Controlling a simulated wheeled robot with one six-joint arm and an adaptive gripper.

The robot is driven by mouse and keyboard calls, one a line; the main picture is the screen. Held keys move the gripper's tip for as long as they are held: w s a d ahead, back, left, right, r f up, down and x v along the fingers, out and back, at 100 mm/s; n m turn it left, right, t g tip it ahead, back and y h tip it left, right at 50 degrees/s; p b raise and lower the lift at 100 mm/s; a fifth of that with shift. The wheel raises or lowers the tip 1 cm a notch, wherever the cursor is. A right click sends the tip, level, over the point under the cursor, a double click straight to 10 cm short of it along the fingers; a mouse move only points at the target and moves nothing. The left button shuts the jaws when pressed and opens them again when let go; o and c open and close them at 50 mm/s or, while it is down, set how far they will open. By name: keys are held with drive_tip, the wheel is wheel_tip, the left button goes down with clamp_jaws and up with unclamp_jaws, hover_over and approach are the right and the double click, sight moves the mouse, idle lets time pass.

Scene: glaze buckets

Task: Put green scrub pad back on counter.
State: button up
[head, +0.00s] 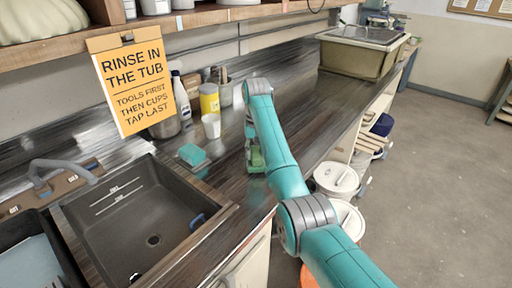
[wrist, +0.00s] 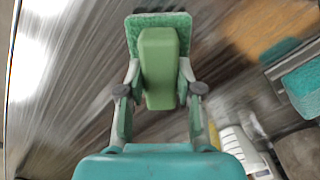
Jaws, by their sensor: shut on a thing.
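The green scrub pad (wrist: 158,50), a flat green pad with a lighter green block on it, is between the fingers of my gripper (wrist: 159,82) in the wrist view. My gripper is shut on the block. In the head view the pad (head: 257,167) shows as a small green patch at the end of my arm, low over the dark counter (head: 300,112), right of the sink. My arm partly hides it there, and I cannot tell whether it touches the counter.
A teal sponge (head: 191,155) lies on the counter by the sink (head: 150,215). White-lidded buckets (head: 336,179) are on the floor. The counter toward the far tub (head: 358,58) is clear.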

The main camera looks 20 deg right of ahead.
drive_tip(key=shift+f, duration=0.55)
idle(0.5)
drive_tip(key=o, duration=1.1)
